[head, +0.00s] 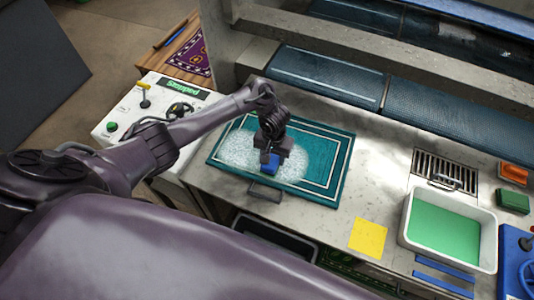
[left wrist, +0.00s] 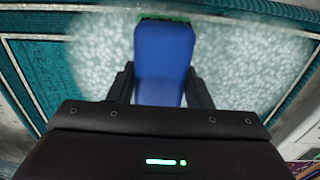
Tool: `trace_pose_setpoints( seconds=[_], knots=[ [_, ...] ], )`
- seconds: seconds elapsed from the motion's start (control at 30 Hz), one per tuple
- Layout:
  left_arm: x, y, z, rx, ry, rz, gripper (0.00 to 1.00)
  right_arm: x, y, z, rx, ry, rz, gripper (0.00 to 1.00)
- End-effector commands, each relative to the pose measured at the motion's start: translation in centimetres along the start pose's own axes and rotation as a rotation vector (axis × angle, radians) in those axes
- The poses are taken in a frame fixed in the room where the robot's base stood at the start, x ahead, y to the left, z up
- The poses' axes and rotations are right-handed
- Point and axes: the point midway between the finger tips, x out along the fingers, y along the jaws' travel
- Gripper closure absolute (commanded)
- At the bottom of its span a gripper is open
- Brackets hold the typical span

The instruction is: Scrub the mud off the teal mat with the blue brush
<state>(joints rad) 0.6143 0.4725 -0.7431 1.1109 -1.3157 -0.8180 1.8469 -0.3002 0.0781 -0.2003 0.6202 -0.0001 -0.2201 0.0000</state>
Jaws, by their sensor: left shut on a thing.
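The teal mat (head: 338,158) with white border lines lies on the grey counter. White foam (head: 237,150) covers much of its left and middle part; no mud shows, though the foam may hide some. My left gripper (head: 270,157) is over the front middle of the mat, shut on the blue brush (head: 270,164). In the left wrist view the brush (left wrist: 163,62) sits between the two fingers, with green bristles at its far end over the foam (left wrist: 230,60). I cannot tell whether the bristles touch the mat. My right gripper is not in view.
A white basin (head: 404,233) with green contents stands at the right, near a drain grate (head: 446,172). A yellow cloth (head: 368,238), green block (head: 513,201) and orange block (head: 514,173) lie about. A control panel (head: 125,110) reads "Stopped" at left.

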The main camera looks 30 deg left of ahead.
Motion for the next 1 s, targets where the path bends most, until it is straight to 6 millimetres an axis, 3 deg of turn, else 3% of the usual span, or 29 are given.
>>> trace_pose_setpoints(
  seconds=[0.7, 1.0],
  knots=[
    [0.2, 5.7, 0.3, 0.001, -0.006, 0.003, 0.84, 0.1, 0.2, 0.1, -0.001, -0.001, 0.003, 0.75],
    [0.2, 3.9, 0.3, -0.001, -0.006, -0.002, 0.84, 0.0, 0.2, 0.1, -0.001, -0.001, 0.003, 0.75]
  ],
)
